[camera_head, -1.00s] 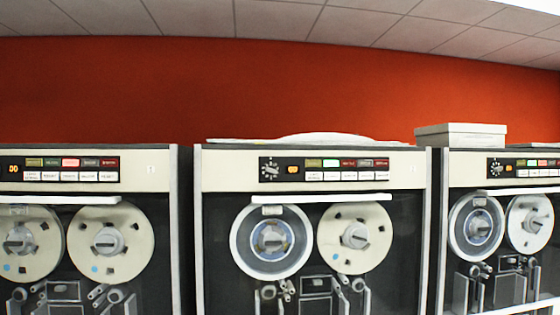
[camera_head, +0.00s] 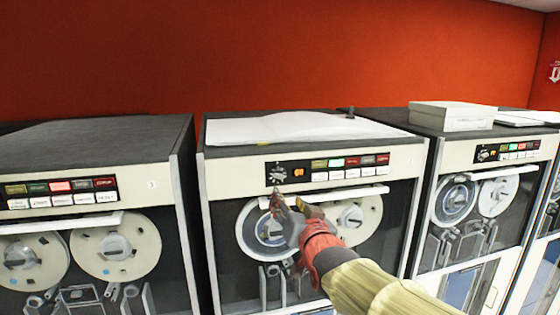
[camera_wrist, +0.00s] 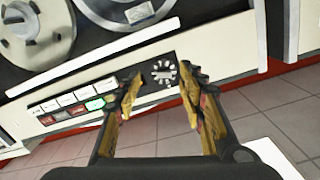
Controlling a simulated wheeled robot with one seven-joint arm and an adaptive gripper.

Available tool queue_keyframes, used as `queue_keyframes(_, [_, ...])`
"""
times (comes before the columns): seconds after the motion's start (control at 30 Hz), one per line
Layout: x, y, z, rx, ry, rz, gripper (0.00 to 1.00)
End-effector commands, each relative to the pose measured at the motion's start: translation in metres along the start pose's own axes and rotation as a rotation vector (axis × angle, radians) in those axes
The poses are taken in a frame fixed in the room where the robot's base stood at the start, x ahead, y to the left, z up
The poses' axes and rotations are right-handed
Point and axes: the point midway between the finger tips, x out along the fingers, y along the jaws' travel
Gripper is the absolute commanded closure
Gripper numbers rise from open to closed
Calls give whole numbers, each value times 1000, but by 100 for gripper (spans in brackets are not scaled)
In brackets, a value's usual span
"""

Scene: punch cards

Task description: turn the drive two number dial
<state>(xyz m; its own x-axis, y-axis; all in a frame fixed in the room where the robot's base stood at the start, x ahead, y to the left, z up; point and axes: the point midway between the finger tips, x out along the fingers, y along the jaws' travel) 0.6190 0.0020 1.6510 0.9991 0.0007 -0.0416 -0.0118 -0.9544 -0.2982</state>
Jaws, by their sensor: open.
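The number dial (camera_head: 276,173) is a small dark knob ringed by pale marks, on the black panel of the middle tape drive (camera_head: 230,167). In the wrist view the dial (camera_wrist: 164,72) shows between and beyond the two fingers. My gripper (camera_head: 286,200) is just below the dial in the head view, in front of the upper tape reels. In the wrist view my gripper (camera_wrist: 160,88) is open and empty, with a finger on either side of the dial. I cannot tell how far the fingertips are from the panel.
Lit buttons (camera_head: 345,168) sit right of the dial. A white ledge (camera_head: 340,195) runs below the panel. Papers (camera_head: 300,126) lie on top of the drive. Other drives stand to the left (camera_head: 85,150) and right (camera_head: 500,155).

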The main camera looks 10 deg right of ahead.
Motion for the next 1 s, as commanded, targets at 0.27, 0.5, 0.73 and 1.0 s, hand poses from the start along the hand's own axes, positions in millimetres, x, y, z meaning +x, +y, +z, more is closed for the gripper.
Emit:
queue_keyframes(0.27, [16, -6, -20, 12, 39, -12, 60])
queue_keyframes(0.5, [48, -7, -22, 11, 38, -11, 60])
queue_keyframes(0.73, [74, -7, -23, 11, 38, -11, 60])
queue_keyframes(1.0, [84, -7, -23, 11, 39, -12, 60])
